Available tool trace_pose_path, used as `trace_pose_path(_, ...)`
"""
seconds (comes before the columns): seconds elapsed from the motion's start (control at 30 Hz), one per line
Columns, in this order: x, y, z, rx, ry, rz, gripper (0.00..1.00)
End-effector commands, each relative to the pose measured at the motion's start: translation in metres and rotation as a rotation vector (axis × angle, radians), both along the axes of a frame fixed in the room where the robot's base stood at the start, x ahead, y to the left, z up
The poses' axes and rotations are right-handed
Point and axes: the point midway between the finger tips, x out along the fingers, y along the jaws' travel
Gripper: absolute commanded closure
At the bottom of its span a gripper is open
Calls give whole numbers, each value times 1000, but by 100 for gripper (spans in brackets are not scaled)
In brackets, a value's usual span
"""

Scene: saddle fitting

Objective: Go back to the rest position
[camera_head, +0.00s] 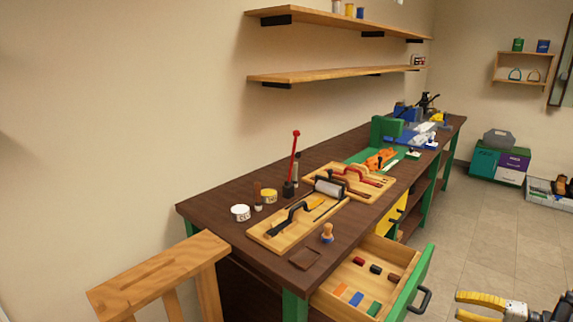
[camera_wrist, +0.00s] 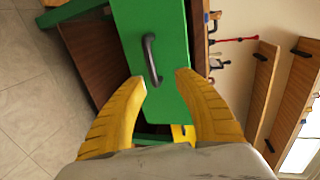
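My gripper (camera_head: 487,302) shows at the lower right of the head view, with yellow fingers and a grey-black body partly cut off by the frame edge. In the wrist view my gripper (camera_wrist: 160,85) has its two yellow fingers spread wide apart, with nothing held between them. The green drawer front (camera_wrist: 165,25) with its dark handle (camera_wrist: 151,60) lies beyond the fingertips, and the fingers appear apart from the handle. In the head view the drawer (camera_head: 345,276) stands open, and its handle (camera_head: 425,301) is left of my gripper.
The dark workbench (camera_head: 240,185) holds wooden boards with tools (camera_head: 270,236), a red-handled lever (camera_head: 294,155) and small cans. The drawer holds several small coloured blocks. A wooden stand (camera_head: 160,270) is at the lower left. Tiled floor (camera_head: 480,230) lies clear right of the bench.

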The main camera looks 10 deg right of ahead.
Motion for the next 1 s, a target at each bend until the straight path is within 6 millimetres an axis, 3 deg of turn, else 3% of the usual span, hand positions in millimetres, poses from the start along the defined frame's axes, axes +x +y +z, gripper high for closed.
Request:
trace_pose_path(0.2,57,76,74,-139,148,52,62)
trace_pose_path(0.33,72,134,113,-259,225,83,62)
trace_pose_path(0.47,69,193,146,-394,281,115,62)
trace_pose_path(0.7,26,291,189,-672,317,175,62)
trace_pose_path(0.9,-33,351,207,-920,277,229,62)
trace_pose_path(1.0,-65,371,210,-1045,233,255,62)
